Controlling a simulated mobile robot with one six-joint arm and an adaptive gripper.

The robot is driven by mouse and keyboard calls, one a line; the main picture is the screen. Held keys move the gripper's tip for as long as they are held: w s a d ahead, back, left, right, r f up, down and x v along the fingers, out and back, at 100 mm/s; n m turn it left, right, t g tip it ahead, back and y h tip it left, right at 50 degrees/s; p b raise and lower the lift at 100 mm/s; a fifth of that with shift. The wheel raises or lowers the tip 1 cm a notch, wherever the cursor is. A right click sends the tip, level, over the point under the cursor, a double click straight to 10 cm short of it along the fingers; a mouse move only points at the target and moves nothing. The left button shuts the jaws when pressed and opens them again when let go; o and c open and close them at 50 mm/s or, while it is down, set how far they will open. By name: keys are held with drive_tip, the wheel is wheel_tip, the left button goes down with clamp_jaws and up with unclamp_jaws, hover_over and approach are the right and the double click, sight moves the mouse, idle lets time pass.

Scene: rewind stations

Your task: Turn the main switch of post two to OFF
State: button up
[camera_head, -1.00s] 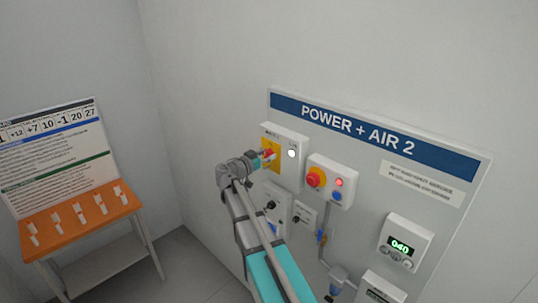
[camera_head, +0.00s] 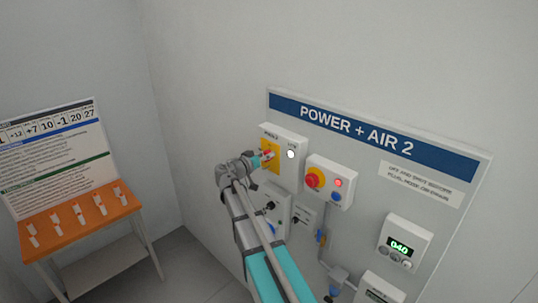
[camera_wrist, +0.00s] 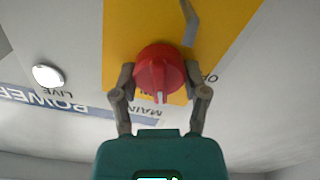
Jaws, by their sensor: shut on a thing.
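The main switch is a red rotary knob (camera_wrist: 158,72) on a yellow plate (camera_wrist: 122,38), seen in the wrist view. In the head view the yellow plate (camera_head: 274,162) is on a white box (camera_head: 291,142) under the sign "POWER + AIR 2" (camera_head: 357,132). My gripper (camera_wrist: 159,84) has one finger on each side of the knob and is shut on it. In the head view my gripper (camera_head: 260,159) is at the box and hides part of the knob. The white lamp (camera_wrist: 47,76) marked "LIVE" is beside the plate and also shows in the head view (camera_head: 291,154).
A box with a red emergency button (camera_head: 315,178) and a red lamp is just right of the switch. Below are smaller control boxes and air fittings. A display reading 040 (camera_head: 400,247) is at the right. An orange table (camera_head: 82,222) with white tags stands left.

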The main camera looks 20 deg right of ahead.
drive_tip(key=n, duration=0.7)
drive_tip(key=shift+w+a+f, duration=0.15)
drive_tip(key=shift+a+f, duration=0.05)
drive_tip(key=n, duration=0.7)
drive_tip(key=shift+f, duration=0.1)
drive_tip(key=o, duration=1.2)
drive_tip(key=shift+w+a, duration=0.15)
drive_tip(key=shift+a, duration=0.05)
drive_tip(key=shift+c, duration=0.2)
drive_tip(key=shift+d, duration=0.1)
drive_tip(key=shift+s, duration=0.2)
